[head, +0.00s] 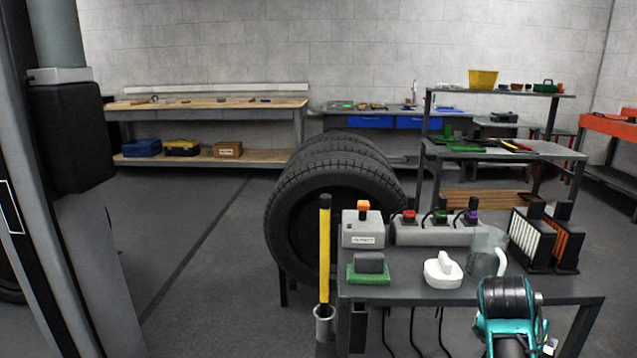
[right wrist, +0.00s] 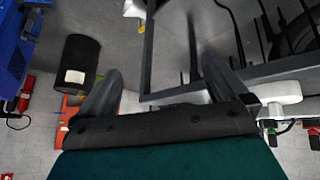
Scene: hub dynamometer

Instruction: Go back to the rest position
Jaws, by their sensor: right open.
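My right gripper (right wrist: 162,88) is open in the right wrist view, with its two dark fingers spread wide and nothing held between them. A grey metal table frame (right wrist: 185,68) shows beyond the fingers. In the head view my teal and black right arm (head: 508,310) is at the lower right, in front of the right end of the grey cart (head: 420,292). The fingers cannot be made out there. My left gripper is in neither view.
The cart carries a grey box (head: 362,236), a plug strip (head: 436,232), a green-based block (head: 368,272), a white handled item (head: 443,271) and a clear jug (head: 482,262). A yellow bar (head: 324,250) stands at its left. Tyres (head: 310,185) stand behind.

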